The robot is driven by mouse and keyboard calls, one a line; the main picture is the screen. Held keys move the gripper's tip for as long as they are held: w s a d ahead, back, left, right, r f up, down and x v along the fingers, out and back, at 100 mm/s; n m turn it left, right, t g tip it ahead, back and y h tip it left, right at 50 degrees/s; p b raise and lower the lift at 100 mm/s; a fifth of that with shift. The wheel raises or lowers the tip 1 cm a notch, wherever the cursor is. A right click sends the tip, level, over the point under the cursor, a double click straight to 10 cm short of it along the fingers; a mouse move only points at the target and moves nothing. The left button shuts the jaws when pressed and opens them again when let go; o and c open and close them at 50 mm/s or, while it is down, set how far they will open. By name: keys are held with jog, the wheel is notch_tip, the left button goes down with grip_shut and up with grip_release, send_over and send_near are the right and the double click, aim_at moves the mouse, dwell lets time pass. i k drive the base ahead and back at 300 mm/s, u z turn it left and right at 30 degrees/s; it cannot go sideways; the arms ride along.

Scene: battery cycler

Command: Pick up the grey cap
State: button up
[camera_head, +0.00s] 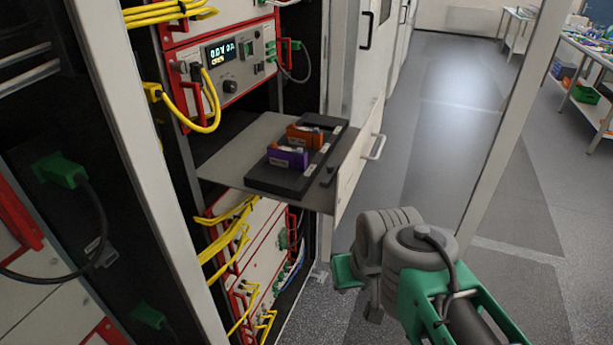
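I cannot single out a grey cap for sure. A small dark piece (328,173) lies at the right side of the pull-out shelf (236,152), too small to identify. On the shelf sits a black holder (275,181) with a purple block (288,156) in front and an orange block (304,136) behind it. My gripper (347,272) is at the lower middle, below and to the right of the shelf and apart from it. One green part of it shows; the rest is hidden behind my grey wrist, so its opening is not visible.
A red-framed cycler unit (225,70) with a lit display and yellow cables is above the shelf. Another red-framed unit (250,260) with yellow cables is below. Pale rack posts (150,150) stand left. The grey floor (450,100) to the right is clear; a bench (590,50) stands far right.

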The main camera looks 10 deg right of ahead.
aim_at(332, 167)
jog(key=z, duration=0.05)
jog(key=k, duration=0.5)
jog(key=z, duration=1.05)
jog(key=i, duration=1.05)
jog(key=u, duration=3)
jog(key=i, duration=0.5)
jog(key=z, duration=0.1)
